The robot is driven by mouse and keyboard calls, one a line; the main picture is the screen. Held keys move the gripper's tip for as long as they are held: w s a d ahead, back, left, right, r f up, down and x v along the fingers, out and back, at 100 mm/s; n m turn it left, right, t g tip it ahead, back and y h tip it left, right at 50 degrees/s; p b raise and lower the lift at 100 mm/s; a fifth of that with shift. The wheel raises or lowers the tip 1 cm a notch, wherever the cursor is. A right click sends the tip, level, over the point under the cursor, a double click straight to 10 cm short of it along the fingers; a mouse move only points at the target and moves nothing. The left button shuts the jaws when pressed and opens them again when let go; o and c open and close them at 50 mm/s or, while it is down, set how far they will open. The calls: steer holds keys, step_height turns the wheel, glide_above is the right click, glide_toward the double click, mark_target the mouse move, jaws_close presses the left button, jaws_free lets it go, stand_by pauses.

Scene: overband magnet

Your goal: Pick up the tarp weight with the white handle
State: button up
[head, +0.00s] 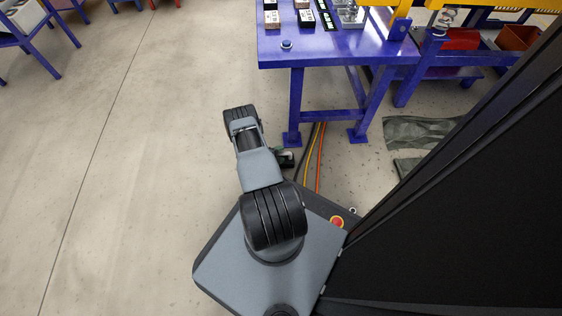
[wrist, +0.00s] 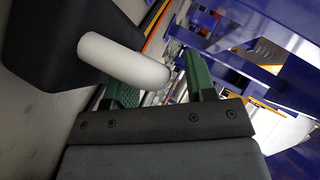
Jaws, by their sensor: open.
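The tarp weight (wrist: 52,48) is a black block at the upper left of the wrist view, cut off by the frame. Its white handle (wrist: 122,62) is a rounded bar reaching right, its end in front of the space between my fingers. My gripper (wrist: 163,84) has two green fingers spread apart, with nothing held between them. The handle partly covers the left finger; I cannot tell whether they touch. In the head view only a small dark and green part of my gripper (head: 285,158) shows beside my arm, and I cannot make out the weight.
A blue workbench (head: 340,48) with boxes on it stands beyond my gripper. Orange and yellow hoses (head: 312,158) run along the floor beside its leg. Crumpled green tarp (head: 418,131) lies on the floor at the right.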

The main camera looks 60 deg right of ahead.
jaws_close()
stand_by(0.3)
stand_by(1.1)
